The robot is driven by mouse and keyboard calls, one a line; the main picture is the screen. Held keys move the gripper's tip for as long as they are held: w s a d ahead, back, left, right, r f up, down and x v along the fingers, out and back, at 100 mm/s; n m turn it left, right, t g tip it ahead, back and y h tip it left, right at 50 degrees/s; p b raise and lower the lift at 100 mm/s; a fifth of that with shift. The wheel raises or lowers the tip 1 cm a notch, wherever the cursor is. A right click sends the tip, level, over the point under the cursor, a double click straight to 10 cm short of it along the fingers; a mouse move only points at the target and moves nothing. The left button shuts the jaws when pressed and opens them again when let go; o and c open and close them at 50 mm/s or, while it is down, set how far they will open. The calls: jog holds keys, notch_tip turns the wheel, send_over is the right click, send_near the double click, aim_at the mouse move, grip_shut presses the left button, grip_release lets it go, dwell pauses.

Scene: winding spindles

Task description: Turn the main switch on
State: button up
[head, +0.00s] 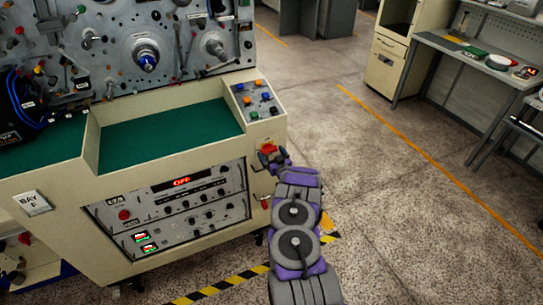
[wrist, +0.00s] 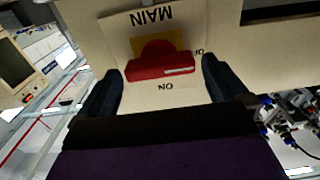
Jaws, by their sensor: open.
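The main switch (wrist: 160,68) has a red bar handle on a yellow plate, and the label MAIN appears upside down above it in the wrist view. An ON label, also upside down, is below the handle, and a partly hidden label is at its right end. The handle lies roughly crosswise in the picture. My gripper (wrist: 162,82) is open, with one dark finger on each side of the handle; I cannot tell whether either touches it. In the head view the red switch (head: 268,149) shows on the cream machine's right side face, with my gripper (head: 272,158) at it.
The cream machine (head: 60,180) has a front panel (head: 180,205) with a red OFF display. A button box (head: 257,98) sits above the switch. A red-handled item (head: 265,203) is lower on the side. Open floor (head: 410,220) lies right, with a workbench (head: 470,55) beyond.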

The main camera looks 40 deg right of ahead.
jog(key=shift+w+d, duration=0.1)
jog(key=shift+w, duration=0.1)
jog(key=shift+c, duration=0.5)
jog(key=c, duration=0.8)
